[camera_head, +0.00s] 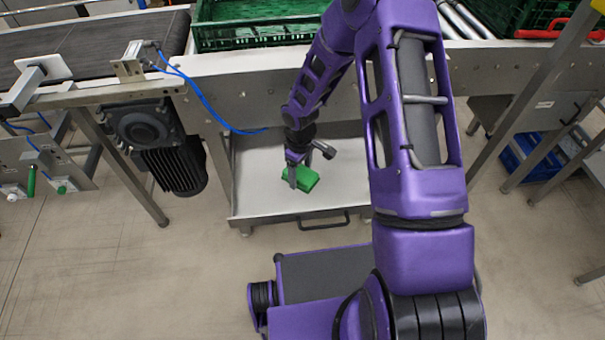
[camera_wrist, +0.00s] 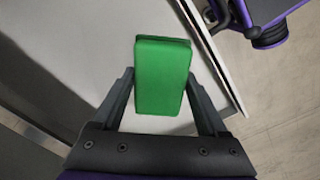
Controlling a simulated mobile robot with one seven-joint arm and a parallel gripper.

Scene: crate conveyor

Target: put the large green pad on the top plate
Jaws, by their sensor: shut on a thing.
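The large green pad (camera_head: 303,180) is a bright green block over the light grey tray under the conveyor in the head view. In the wrist view the green pad (camera_wrist: 163,75) sits between the two dark fingers of my gripper (camera_wrist: 162,100). My gripper (camera_head: 294,176) points down and is shut on the pad. I cannot tell whether the pad touches the tray or hangs just above it. I cannot make out a top plate for certain.
The grey tray (camera_head: 260,208) has raised edges and a dark front handle (camera_head: 325,222). A conveyor frame (camera_head: 250,88) runs above it. A green crate (camera_head: 255,35) stands at the top. A motor (camera_head: 172,165) hangs at the left. A blue crate (camera_head: 530,158) is at the right.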

